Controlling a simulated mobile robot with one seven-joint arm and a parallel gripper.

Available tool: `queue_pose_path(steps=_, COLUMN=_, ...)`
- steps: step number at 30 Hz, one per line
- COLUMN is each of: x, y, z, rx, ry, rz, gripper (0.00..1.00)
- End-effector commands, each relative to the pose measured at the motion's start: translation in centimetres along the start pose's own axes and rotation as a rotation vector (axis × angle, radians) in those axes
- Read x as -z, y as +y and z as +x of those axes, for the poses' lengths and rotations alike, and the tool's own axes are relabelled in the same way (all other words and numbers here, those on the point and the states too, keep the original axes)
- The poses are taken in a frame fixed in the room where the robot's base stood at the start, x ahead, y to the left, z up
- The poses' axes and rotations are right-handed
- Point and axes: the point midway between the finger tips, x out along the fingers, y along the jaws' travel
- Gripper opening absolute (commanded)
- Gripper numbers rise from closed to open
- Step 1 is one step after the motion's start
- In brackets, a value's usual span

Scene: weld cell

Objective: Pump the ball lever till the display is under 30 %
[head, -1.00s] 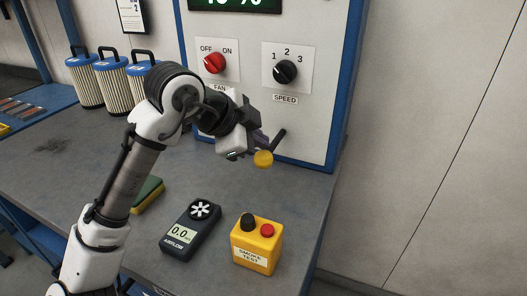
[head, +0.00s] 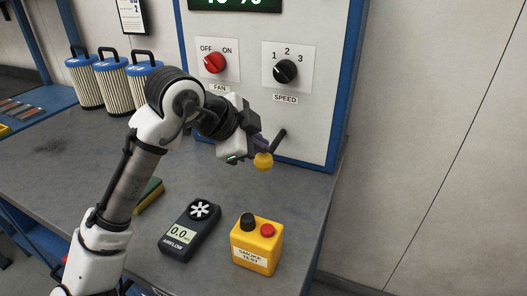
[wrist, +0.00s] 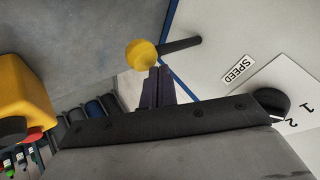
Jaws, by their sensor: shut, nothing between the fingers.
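The ball lever has a yellow ball (head: 263,161) on a dark rod (head: 280,136) that comes out of the panel's lower right. In the wrist view the yellow ball (wrist: 141,54) is just beyond my fingertips. My gripper (head: 262,146) is shut and empty, its fingers at or just above the ball; whether they touch it I cannot tell. The fingers also show in the wrist view (wrist: 158,72). The green display (head: 235,4) is cut off by the top edge of the head view, so its number cannot be read in full.
The panel (head: 310,120) holds a red fan knob (head: 214,62) and a black speed knob (head: 285,71). An airflow meter (head: 190,230) reading 0.0 and a yellow smoke test box (head: 257,245) stand on the bench (head: 215,180). Filters (head: 112,84) stand at back left.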

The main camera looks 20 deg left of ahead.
Motion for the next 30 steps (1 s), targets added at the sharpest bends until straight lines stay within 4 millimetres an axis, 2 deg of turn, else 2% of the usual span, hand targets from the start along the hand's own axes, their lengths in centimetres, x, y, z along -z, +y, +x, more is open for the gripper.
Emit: queue_pose_path(steps=30, x=-0.65, y=0.68, z=0.98, rx=-0.002, ry=0.001, rz=0.000, gripper=0.00)
